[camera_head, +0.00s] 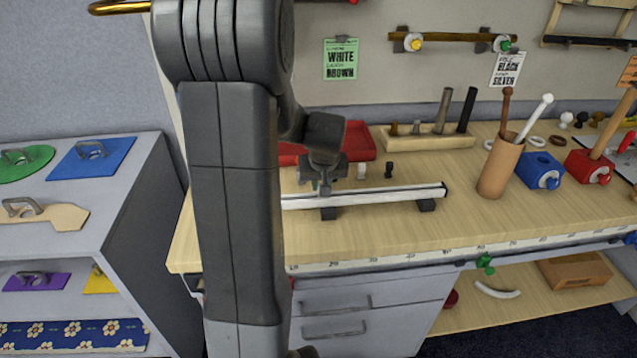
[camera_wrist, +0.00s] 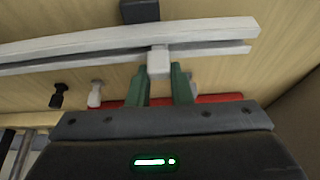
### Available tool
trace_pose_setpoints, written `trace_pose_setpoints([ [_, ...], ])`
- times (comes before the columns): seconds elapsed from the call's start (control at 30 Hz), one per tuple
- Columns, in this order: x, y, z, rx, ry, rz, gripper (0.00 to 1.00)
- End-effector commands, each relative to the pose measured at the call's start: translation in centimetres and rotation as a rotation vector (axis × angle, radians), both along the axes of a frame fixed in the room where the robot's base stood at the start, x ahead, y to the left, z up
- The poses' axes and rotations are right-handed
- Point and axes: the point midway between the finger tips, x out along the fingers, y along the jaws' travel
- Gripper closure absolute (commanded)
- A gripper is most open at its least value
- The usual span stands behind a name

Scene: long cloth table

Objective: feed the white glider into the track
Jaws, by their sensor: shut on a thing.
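The track (camera_head: 390,194) is a long pale rail with a dark slot line, raised on black feet on the wooden bench. It also crosses the top of the wrist view (camera_wrist: 80,48). My gripper (camera_wrist: 160,78) is shut on a white glider (camera_wrist: 159,63), held between its green fingertips. The held glider overlaps the track's edge in the wrist view; I cannot tell whether it sits in the slot or in front of it. In the head view my gripper (camera_head: 324,188) is over the track's left part, and my arm hides the track's left end.
Another white piece (camera_head: 361,170) and a black piece (camera_head: 389,170) stand behind the track. A red tray (camera_head: 350,142) and a wooden block with upright tools (camera_head: 428,137) are further back. A brown cup (camera_head: 500,168) stands right of the track. The bench front is clear.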

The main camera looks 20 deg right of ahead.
Motion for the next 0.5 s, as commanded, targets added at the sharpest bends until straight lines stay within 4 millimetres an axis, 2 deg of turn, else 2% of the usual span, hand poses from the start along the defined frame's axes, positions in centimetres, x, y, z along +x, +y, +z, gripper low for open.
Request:
trace_pose_setpoints([
  [0.17, -0.15, -0.43, -0.02, 0.0, 0.0, 0.0, 1.0],
  [0.2, -0.16, -0.45, -0.01, 0.0, 0.001, 0.001, 0.79],
  [0.3, -0.15, -0.42, -0.01, 0.0, 0.001, 0.001, 0.59],
  [0.33, -0.15, -0.42, -0.01, 0.0, 0.001, 0.001, 0.56],
  [0.5, -0.14, -0.42, 0.0, 0.0, 0.0, 0.001, 0.56],
])
